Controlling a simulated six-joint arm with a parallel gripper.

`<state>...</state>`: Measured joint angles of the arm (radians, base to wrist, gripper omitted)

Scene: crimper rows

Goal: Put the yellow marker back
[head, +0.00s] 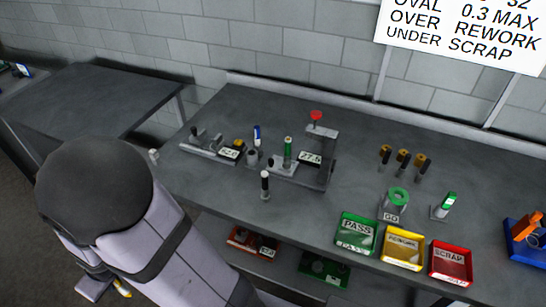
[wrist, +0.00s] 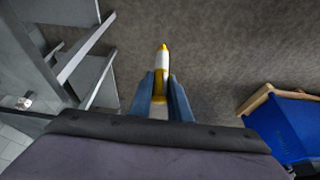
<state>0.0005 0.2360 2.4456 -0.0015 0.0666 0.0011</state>
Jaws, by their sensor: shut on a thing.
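The yellow marker (wrist: 162,62) has a white barrel and yellow ends. My gripper (wrist: 161,82) is shut on it, with a blue finger on each side, and its pointed end faces away from the wrist. Carpet-like grey floor lies beyond it, clear of any bench. In the head view a small yellow part of the marker (head: 123,288) shows low at the left, beside my arm; my gripper is mostly hidden there. On the bench a blue marker (head: 257,136) stands upright, and a black-and-white marker-like piece (head: 265,184) stands near the front edge.
The grey bench (head: 330,205) carries gauges, a green-topped piece (head: 288,150), and green PASS (head: 356,249), yellow (head: 402,262) and red SCRAP (head: 451,277) trays. The wrist view shows metal framework (wrist: 85,55) at left and a blue bin (wrist: 288,128) at right.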

